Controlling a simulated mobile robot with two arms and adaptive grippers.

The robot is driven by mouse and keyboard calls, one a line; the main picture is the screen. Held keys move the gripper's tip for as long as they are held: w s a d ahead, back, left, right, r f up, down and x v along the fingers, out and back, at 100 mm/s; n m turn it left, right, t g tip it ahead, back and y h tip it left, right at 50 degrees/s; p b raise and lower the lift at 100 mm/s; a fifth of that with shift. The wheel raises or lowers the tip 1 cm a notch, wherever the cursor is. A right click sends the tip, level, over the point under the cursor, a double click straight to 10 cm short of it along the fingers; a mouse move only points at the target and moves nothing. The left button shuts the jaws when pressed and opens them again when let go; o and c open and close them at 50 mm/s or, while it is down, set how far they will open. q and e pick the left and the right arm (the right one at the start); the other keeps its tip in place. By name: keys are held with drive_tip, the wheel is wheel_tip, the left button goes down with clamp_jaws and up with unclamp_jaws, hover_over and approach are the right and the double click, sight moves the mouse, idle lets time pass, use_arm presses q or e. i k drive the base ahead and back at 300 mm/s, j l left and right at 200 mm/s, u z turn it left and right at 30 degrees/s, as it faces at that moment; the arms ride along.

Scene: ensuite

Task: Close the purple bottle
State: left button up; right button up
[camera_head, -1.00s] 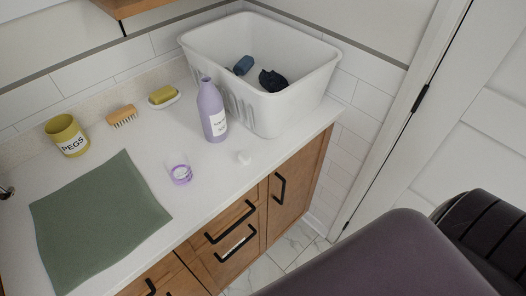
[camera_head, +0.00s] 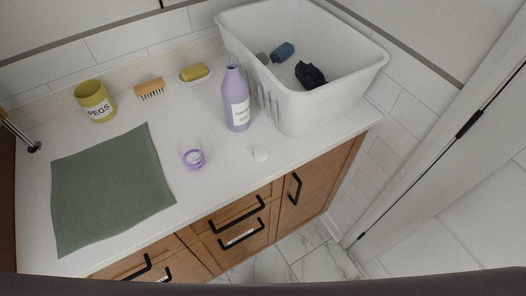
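The purple bottle (camera_head: 236,99) stands upright on the white counter, in front of the white tub. It has a white label, and its narrow neck shows no cap on top. A small white cap (camera_head: 261,153) lies on the counter to the right of and nearer than the bottle. A clear cup with a purple band (camera_head: 193,157) stands to the left of the cap. Neither of my grippers shows in the head view.
A white tub (camera_head: 300,104) with dark cloth items stands behind the bottle. A yellow pegs pot (camera_head: 95,101), a brush (camera_head: 150,88), a soap dish (camera_head: 195,74) and a green mat (camera_head: 110,190) occupy the left. The counter (camera_head: 225,182) is clear around the cap.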

sight(235, 90)
drive_tip(key=u, duration=1.55)
drive_tip(key=k+l, duration=1.05)
